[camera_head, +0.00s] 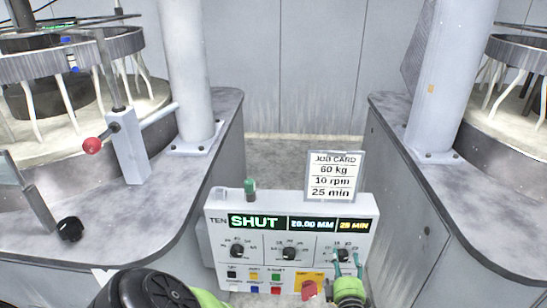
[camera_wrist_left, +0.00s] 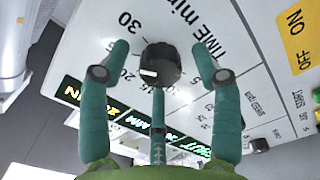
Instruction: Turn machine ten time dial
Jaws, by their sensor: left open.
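The machine ten panel (camera_head: 290,228) is a white box with three black dials and a lit display reading SHUT, 20.00 MM and 25 MIN. Its right-hand dial is the time dial (camera_head: 344,255), a dark knob with a white mark. In the left wrist view, the time dial (camera_wrist_left: 160,63) sits between the teal fingertips, beside the TIME min lettering; its mark points left, and the exact number is hard to read. My left gripper (camera_head: 347,257) is open around the dial, with a gap on each side (camera_wrist_left: 160,52). My right gripper is not in view.
A job card (camera_head: 335,177) above the panel reads 60 kg, 10 rpm, 25 min. A green-topped post (camera_head: 250,189) stands on the panel's top left. A red mushroom button (camera_head: 309,289) is left of my gripper. Grey machine benches (camera_head: 195,190) flank the panel.

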